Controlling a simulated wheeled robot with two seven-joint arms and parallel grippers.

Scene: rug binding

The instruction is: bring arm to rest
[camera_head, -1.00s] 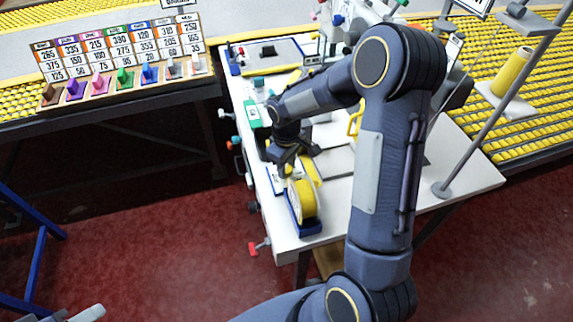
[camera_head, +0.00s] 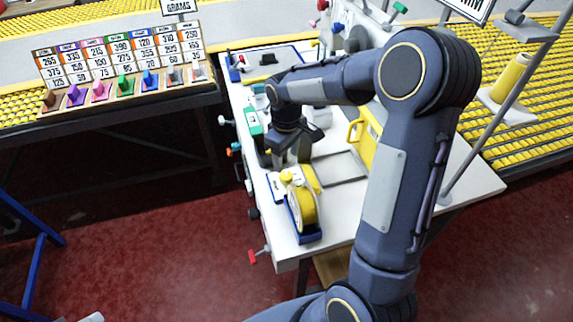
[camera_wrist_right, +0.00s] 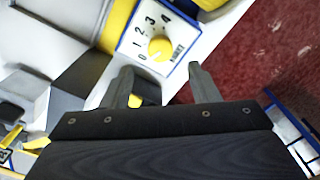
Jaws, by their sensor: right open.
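My right arm reaches from the lower right over the white table (camera_head: 345,225). My right gripper (camera_head: 290,160) points down above the table, behind the yellow tape roll (camera_head: 306,208) in its blue holder. In the right wrist view, the two fingers of the right gripper (camera_wrist_right: 163,85) stand apart with nothing between them. Ahead of them is a white dial plate with a yellow knob (camera_wrist_right: 161,48) and printed numbers. My left gripper does not clearly show; only a small grey tip is at the bottom left of the head view.
A number board (camera_head: 120,60) with several coloured pegs stands at the left. Yellow roller conveyors (camera_head: 520,115) run behind and right. A yellow spool (camera_head: 510,78) sits on a stand. Clamps (camera_head: 260,253) stick out from the table's left edge. Red floor (camera_head: 150,250) is open at the front.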

